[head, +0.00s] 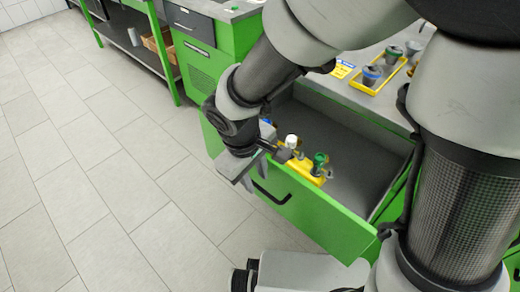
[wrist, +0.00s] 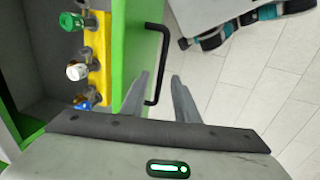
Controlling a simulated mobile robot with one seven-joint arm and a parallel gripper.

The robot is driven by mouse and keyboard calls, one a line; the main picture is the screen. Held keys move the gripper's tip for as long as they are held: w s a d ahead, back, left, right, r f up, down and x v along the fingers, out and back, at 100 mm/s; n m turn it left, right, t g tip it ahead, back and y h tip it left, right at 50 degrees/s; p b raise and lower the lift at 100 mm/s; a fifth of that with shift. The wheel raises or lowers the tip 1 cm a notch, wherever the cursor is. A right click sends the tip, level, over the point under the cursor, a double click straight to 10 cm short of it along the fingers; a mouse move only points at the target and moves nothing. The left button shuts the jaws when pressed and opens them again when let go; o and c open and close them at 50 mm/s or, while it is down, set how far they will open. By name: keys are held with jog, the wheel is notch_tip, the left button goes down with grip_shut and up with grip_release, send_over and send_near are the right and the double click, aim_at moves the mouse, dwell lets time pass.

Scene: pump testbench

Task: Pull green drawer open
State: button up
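The green drawer (head: 315,217) stands pulled out from the bench in the head view, with its grey inside showing. Its black bar handle (head: 270,196) is on the front face. My gripper (head: 243,178) is just outside the front, beside one end of the handle. In the wrist view the two fingers of my gripper (wrist: 160,76) stand apart. The black handle (wrist: 164,50) runs into the gap between them in the picture. I cannot tell whether either finger touches it. The green drawer front (wrist: 128,60) is left of the handle there.
A yellow block (head: 308,171) with several coloured fittings lies at the drawer's front edge. A yellow tray (head: 376,78) with cups stands on the bench top. A shelf rack (head: 128,38) is at the upper left. The tiled floor left of the drawer is clear.

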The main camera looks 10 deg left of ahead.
notch_tip(320, 180, up, 16)
jog(key=s+a+p, duration=0.1)
jog(key=s+p, duration=0.1)
jog(key=p, duration=0.2)
jog(key=shift+s+a+f, duration=0.2)
jog(key=shift+a+f, duration=0.05)
jog(key=shift+a, duration=0.05)
jog(key=shift+s, duration=0.1)
